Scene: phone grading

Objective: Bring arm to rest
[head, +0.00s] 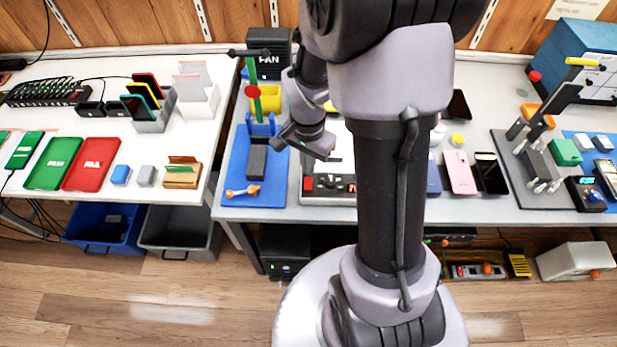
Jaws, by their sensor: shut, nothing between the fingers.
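My arm (390,190) stands upright in the middle of the head view and covers part of the right table. Its upper links fold over at the top, and the wrist hangs down on the left. My gripper (280,143) is at the lower end of the wrist, above the right table near the blue mat (238,170). It is small and partly hidden by its own wrist in this view. It looks shut and holds nothing.
A fan box (268,55), a green post (254,92) and a dark block (257,160) stand close to my gripper. Phones (460,172) lie right of my arm. The left table (75,140) holds red and green trays. Bins (180,230) stand below. The floor in front is clear.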

